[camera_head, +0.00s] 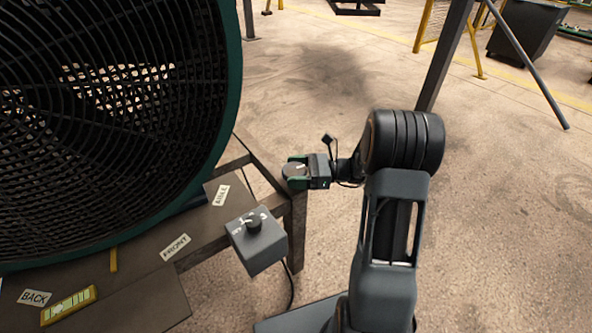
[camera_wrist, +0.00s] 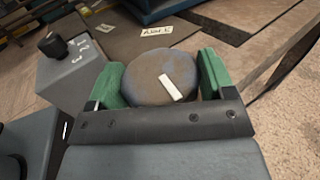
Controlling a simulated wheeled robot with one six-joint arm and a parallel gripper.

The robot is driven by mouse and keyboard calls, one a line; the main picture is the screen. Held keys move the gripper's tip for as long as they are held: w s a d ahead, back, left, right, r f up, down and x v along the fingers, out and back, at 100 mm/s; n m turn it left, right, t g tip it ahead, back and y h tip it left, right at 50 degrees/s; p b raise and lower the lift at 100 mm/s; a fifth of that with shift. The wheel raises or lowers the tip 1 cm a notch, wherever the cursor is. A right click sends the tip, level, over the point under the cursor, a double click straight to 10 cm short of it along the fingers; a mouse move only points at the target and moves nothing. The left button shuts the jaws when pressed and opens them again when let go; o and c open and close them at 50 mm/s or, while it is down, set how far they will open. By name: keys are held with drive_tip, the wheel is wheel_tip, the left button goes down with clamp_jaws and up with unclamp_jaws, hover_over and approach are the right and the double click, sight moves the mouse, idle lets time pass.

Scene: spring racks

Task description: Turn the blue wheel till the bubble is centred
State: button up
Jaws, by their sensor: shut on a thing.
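My gripper (camera_head: 294,172) is at the table's right corner, its green fingers shut on a round wheel (camera_wrist: 152,72). The wheel looks grey-blue and worn, with a white mark (camera_wrist: 171,89) on its top. One finger is on each side of it in the wrist view. In the head view the wheel (camera_head: 297,169) is small and partly hidden between the fingers. A yellow spirit level (camera_head: 68,305) lies on the table at the lower left. Its bubble is too small to make out.
A big fan with a green rim (camera_head: 234,60) stands on the dark table (camera_head: 130,310). A grey box with a black knob (camera_head: 254,222) and numbers sits just left of my gripper. Labels read FRONT (camera_head: 175,247), BACK (camera_head: 34,298) and AISLE (camera_head: 221,195). Open floor (camera_head: 320,80) lies beyond.

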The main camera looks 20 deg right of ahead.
drive_tip(key=m+t+h+p, duration=0.1)
drive_tip(key=t, duration=0.1)
drive_tip(key=m+t+p, duration=0.1)
drive_tip(key=m+t, duration=0.1)
drive_tip(key=shift+s+r+h+p, duration=0.1)
drive_tip(key=shift+r+h+p, duration=0.1)
drive_tip(key=shift+h+p, duration=0.2)
drive_tip(key=m+t+h, duration=0.1)
drive_tip(key=t, duration=0.1)
drive_tip(key=m+t+h+p, duration=0.1)
drive_tip(key=m+t+h, duration=0.1)
drive_tip(key=shift+a+f+m+h, duration=0.1)
drive_tip(key=shift+f+m+h, duration=0.1)
drive_tip(key=shift+m+h, duration=0.1)
drive_tip(key=m+t+h, duration=0.2)
drive_tip(key=h, duration=0.1)
drive_tip(key=shift+t+p, duration=0.3)
drive_tip(key=shift+p, duration=0.05)
drive_tip(key=m+h+p, duration=0.1)
drive_tip(key=m+t+h+p, duration=0.1)
drive_tip(key=shift+s+r+h, duration=0.1)
drive_tip(key=shift+r+h, duration=0.1)
drive_tip(key=shift+h, duration=0.1)
drive_tip(key=shift+f+m+t+h+p, duration=0.1)
drive_tip(key=shift+m+t+h+p, duration=0.45)
drive_tip(key=shift+p, duration=0.65)
drive_tip(key=shift+f+h, duration=0.1)
drive_tip(key=shift+h, duration=0.35)
drive_tip(key=o, duration=0.9)
